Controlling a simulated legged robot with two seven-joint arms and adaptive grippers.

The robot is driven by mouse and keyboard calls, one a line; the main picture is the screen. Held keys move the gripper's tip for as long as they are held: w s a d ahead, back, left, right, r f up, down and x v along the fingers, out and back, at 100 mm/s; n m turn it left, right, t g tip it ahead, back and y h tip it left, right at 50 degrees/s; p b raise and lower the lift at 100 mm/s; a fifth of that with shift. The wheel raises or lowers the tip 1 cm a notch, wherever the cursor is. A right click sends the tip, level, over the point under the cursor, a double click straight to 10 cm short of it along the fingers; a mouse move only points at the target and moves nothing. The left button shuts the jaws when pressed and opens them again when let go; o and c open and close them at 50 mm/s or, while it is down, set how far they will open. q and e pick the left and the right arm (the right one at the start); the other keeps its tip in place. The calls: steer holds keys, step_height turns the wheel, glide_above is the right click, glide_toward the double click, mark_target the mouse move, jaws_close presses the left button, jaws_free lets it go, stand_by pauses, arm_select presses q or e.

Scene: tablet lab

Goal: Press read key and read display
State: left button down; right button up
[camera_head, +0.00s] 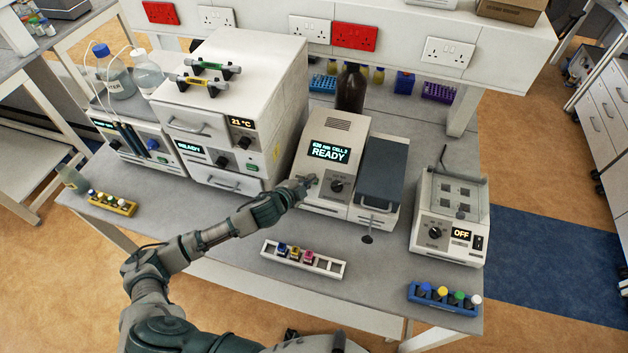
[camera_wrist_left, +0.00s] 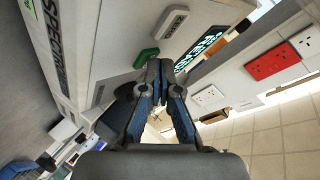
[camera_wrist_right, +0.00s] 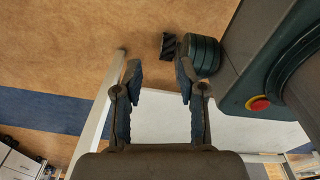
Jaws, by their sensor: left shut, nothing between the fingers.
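The spectrophotometer (camera_head: 333,150) stands mid-bench. Its lit display (camera_head: 329,152) shows "READY", with a smaller line above that seems to read "620 nm CELL 2". In the left wrist view, a green key (camera_wrist_left: 146,58) and a white key (camera_wrist_left: 174,22) sit on its front panel; I cannot read any key label. My left gripper (camera_head: 304,181) is shut and empty at the panel, left of the dial. Its fingertips (camera_wrist_left: 160,66) are close beside the green key; contact cannot be told. My right gripper (camera_wrist_right: 158,72) is open and empty over the floor.
A white rack (camera_head: 303,260) with several colored cuvettes stands in front of the spectrophotometer. A heater block (camera_head: 449,215) showing "OFF" is at right, with a blue vial rack (camera_head: 444,299) in front. A large white instrument (camera_head: 230,105) stands left of my left forearm.

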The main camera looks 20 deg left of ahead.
arm_select(q)
steer(key=shift+a+f, duration=0.2)
steer(key=shift+a, duration=0.05)
steer(key=shift+d, duration=0.2)
steer(key=shift+s+d+r+p, duration=0.25)
steer(key=shift+d+r+p, duration=0.25)
steer(key=shift+r+p, duration=0.4)
arm_select(e)
steer(key=shift+a+r, duration=0.3)
steer(key=shift+r, duration=0.65)
arm_select(q)
steer(key=shift+f, duration=0.15)
steer(key=r+p, duration=0.1)
steer(key=s+r+p, duration=0.1)
steer(key=r+p, duration=0.1)
steer(key=s+r+p, duration=0.1)
steer(key=p, duration=0.1)
steer(key=shift+a+r, duration=0.1)
steer(key=shift+r, duration=0.2)
arm_select(e)
step_height(320, 180, up, 5)
steer(key=shift+w+r, duration=0.1)
steer(key=shift+a, duration=0.2)
